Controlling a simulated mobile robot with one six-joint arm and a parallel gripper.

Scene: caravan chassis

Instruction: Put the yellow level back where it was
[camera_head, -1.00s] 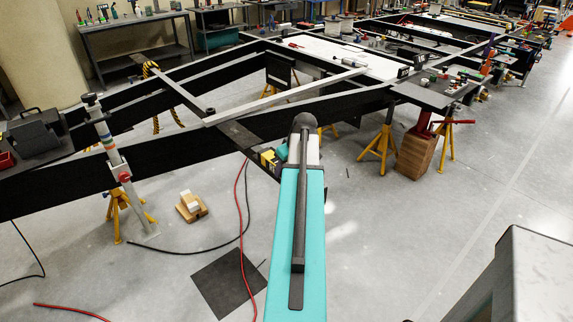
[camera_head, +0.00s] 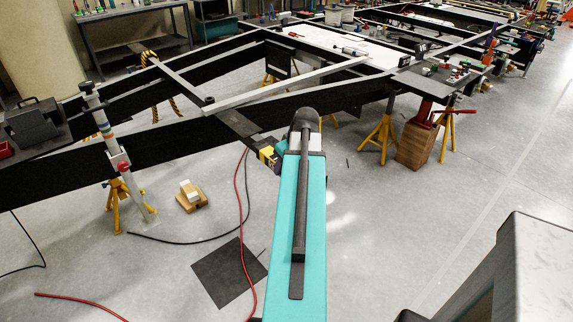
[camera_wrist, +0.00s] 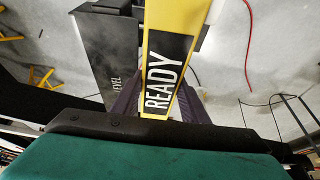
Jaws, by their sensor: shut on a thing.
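The yellow level (camera_wrist: 180,30) shows in the wrist view with a black face reading "READY". My gripper (camera_wrist: 158,100) is shut on it, with a dark finger on either side. A dark plate (camera_wrist: 105,45) lies below and left of the level, with letters ending in "EVEL"; the start of the word is hidden. In the head view a small part of the level (camera_head: 266,154) shows beside the end of my teal arm, near the dark plate (camera_head: 238,124) on the chassis. My arm hides the fingers there.
Black chassis rails (camera_head: 160,142) and a light crossbar (camera_head: 285,88) lie around and beyond my gripper. A jack post (camera_head: 108,135) stands at left. A red hose (camera_head: 245,225) and black mat (camera_head: 229,273) lie on the floor. Yellow stands (camera_head: 380,135) stand at right.

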